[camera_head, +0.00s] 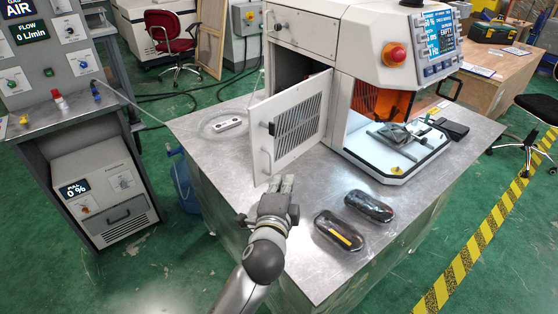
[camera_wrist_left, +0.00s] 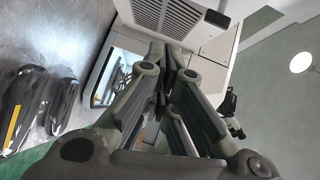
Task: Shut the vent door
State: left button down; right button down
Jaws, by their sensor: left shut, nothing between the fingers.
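The vent door (camera_head: 300,122) is a light panel with dark louvred slots and a small black handle. It stands open, swung out from the left side of the white machine (camera_head: 352,35), with a dark opening behind it. My left gripper (camera_head: 278,182) is shut and empty, low in front of the door's lower left corner. In the left wrist view the shut fingers (camera_wrist_left: 170,60) point toward the door (camera_wrist_left: 170,18), whose slots show at the top. I cannot tell whether the fingertips touch it. My right gripper is not in view.
Two dark packaged items, one with a yellow stripe (camera_head: 340,230) and one behind it (camera_head: 370,205), lie on the metal table (camera_head: 215,170) right of my gripper. A clear round dish (camera_head: 226,125) lies left of the door. A red emergency button (camera_head: 394,54) is on the machine.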

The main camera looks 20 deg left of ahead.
pick_arm(q)
jog(key=w+a+f+p, duration=0.2)
jog(key=w+a, duration=0.2)
jog(key=w, duration=0.7)
jog(key=shift+a, duration=0.1)
